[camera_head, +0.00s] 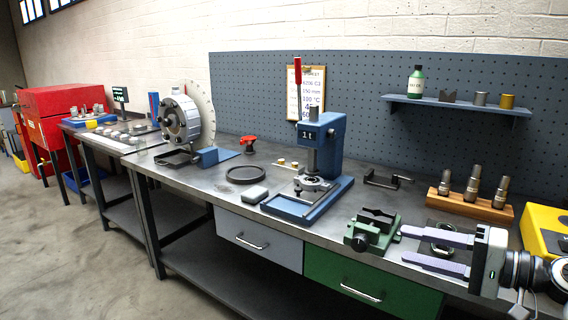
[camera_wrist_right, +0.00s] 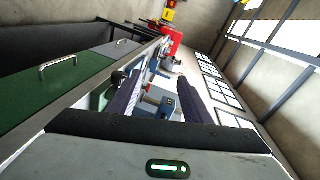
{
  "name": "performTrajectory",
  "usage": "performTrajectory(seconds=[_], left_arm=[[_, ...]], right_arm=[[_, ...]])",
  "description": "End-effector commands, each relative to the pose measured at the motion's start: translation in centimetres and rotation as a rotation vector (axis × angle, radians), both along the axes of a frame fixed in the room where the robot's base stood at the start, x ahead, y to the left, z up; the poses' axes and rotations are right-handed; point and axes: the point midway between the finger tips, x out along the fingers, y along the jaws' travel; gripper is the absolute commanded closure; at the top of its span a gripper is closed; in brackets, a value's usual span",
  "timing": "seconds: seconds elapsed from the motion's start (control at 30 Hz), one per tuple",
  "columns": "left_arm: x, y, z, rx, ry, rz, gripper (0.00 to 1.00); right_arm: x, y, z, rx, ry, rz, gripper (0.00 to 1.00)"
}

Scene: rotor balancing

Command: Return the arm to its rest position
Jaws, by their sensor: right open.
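My right gripper (camera_head: 437,250) reaches in from the right edge of the head view. Its two long fingers point left and stand apart, with nothing between them. It is over the front right part of the workbench (camera_head: 215,172), just right of a green vise (camera_head: 372,231). In the right wrist view the two fingers (camera_wrist_right: 165,100) are also apart, with bench items showing in the gap. My left gripper is not in either view.
A blue press (camera_head: 325,150) stands mid-bench. A wooden block (camera_head: 468,203) with metal holders is behind my gripper, and a yellow box (camera_head: 542,228) is at the right. A rotor with a dial (camera_head: 180,118) stands further left.

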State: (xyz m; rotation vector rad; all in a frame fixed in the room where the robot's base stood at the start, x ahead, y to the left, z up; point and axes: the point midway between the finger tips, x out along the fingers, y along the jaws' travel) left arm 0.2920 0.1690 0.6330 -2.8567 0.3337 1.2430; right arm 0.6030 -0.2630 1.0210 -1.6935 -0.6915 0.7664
Motion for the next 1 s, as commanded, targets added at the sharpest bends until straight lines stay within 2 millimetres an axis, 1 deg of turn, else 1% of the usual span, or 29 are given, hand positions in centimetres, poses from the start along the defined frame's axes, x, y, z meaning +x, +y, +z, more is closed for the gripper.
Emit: performTrajectory(seconds=[0.03, 0.1, 0.17, 0.23, 0.27, 0.3, 0.37, 0.4, 0.47, 0.5, 0.57, 0.6, 0.63, 0.67, 0.7, 0.8, 0.9, 1.0], left_arm=[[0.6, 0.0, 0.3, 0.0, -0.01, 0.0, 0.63], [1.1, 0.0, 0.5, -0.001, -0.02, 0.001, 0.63], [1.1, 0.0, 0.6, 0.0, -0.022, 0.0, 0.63], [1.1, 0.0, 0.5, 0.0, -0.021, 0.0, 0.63], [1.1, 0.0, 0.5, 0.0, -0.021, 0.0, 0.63], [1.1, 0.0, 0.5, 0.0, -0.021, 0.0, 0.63], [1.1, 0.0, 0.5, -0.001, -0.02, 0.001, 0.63], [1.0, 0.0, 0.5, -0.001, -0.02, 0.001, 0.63], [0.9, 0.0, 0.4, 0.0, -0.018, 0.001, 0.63], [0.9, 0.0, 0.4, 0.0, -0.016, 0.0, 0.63], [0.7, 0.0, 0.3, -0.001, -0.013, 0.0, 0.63], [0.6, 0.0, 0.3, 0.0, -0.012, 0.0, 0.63], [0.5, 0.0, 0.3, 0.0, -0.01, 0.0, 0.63], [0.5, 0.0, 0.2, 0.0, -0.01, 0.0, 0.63], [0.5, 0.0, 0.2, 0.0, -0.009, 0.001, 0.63], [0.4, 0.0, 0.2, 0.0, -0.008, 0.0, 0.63], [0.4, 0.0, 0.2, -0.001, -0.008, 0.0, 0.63], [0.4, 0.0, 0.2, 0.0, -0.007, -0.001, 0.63]], right_arm=[[-0.1, 0.3, -1.8, -0.025, 0.014, -0.011, 0.55], [-0.3, 0.7, -4.2, -0.064, 0.031, -0.03, 0.55], [-0.6, 1.0, -6.5, -0.106, 0.046, -0.047, 0.55], [-1.1, 1.3, -9.6, -0.161, 0.063, -0.067, 0.55], [-1.4, 1.5, -11.1, -0.189, 0.072, -0.076, 0.55], [-2.1, 1.8, -13.4, -0.231, 0.083, -0.087, 0.55], [-3.3, 2.3, -17.1, -0.308, 0.099, -0.104, 0.55], [-4.5, 2.7, -19.9, -0.368, 0.108, -0.113, 0.55], [-6.7, 3.2, -24.0, -0.468, 0.114, -0.122, 0.55], [-8.4, 3.6, -26.5, -0.538, 0.113, -0.124, 0.55], [-11.3, 4.2, -30.1, -0.646, 0.104, -0.121, 0.55], [-13.5, 4.7, -32.2, -0.72, 0.093, -0.113, 0.55], [-15.3, 5.1, -33.7, -0.777, 0.08, -0.103, 0.55], [-17.0, 5.4, -34.9, -0.834, 0.065, -0.093, 0.55], [-19.3, 6.0, -36.2, -0.904, 0.039, -0.076, 0.55], [-24.3, 7.3, -38.1, -1.054, -0.029, -0.031, 0.55], [-27.8, 8.4, -38.6, -1.155, -0.093, 0.012, 0.55], [-29.7, 9.2, -38.6, -1.215, -0.138, 0.04, 0.55]])
